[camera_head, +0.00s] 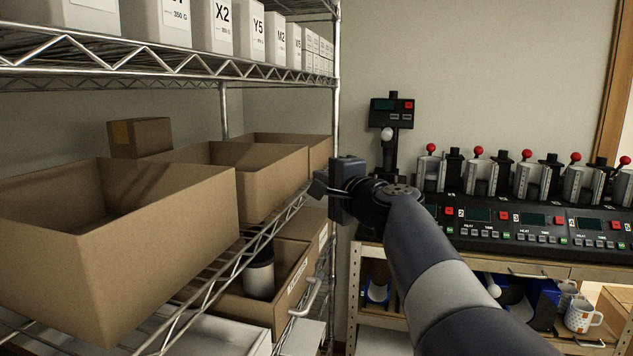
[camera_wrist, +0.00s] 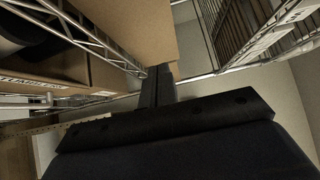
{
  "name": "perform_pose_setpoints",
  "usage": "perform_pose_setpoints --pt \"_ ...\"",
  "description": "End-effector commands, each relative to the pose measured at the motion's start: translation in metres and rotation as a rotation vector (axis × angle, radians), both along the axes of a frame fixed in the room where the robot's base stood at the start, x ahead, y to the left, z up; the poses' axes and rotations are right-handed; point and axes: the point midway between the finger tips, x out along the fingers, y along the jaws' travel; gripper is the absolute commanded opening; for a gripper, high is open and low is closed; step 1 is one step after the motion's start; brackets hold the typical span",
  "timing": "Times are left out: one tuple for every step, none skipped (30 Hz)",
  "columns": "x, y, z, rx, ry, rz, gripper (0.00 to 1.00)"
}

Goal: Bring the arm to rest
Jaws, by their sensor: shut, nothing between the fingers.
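My arm reaches up from the lower right of the head view, and my gripper (camera_head: 322,187) is at its end, close to the right end of the wire shelf rack. The gripper is shut and holds nothing. In the wrist view the shut fingers (camera_wrist: 158,75) point toward a brown cardboard box and the rack's wire edges. I cannot tell whether the gripper touches the rack.
Open cardboard boxes (camera_head: 150,230) stand on the wire rack (camera_head: 270,68) at the left. Mug presses (camera_head: 530,185) with red-knobbed levers stand on a bench at the right. A patterned mug (camera_head: 580,317) sits on a lower shelf. The wall above the presses is clear.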

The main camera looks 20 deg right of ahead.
Motion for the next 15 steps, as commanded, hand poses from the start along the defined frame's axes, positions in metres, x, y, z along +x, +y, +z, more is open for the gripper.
perform_pose_setpoints --pt "-0.010 -0.003 -0.001 -0.002 -0.002 -0.003 0.00" --pt "-0.015 -0.004 -0.001 -0.003 -0.003 -0.004 0.00" --pt "-0.022 -0.006 -0.002 -0.003 -0.003 -0.005 0.00" --pt "-0.027 -0.006 -0.001 -0.002 -0.002 -0.004 0.00" --pt "-0.032 -0.007 -0.001 -0.002 -0.002 -0.004 0.00" --pt "-0.038 -0.008 -0.001 -0.002 -0.002 -0.004 0.00" --pt "-0.042 -0.009 -0.001 -0.003 -0.003 -0.004 0.00" --pt "-0.045 -0.010 -0.001 -0.002 -0.001 -0.003 0.00" --pt "-0.050 -0.011 -0.001 -0.002 -0.001 -0.004 0.00" --pt "-0.053 -0.011 -0.001 -0.002 -0.001 -0.004 0.00" --pt "-0.055 -0.012 -0.001 -0.002 -0.001 -0.003 0.00" --pt "-0.057 -0.012 -0.001 -0.001 0.000 -0.002 0.00" --pt "-0.059 -0.012 -0.001 -0.001 0.000 -0.001 0.00" --pt "-0.060 -0.012 0.000 -0.001 0.000 -0.001 0.00" --pt "-0.061 -0.012 0.000 -0.001 0.000 -0.001 0.00"
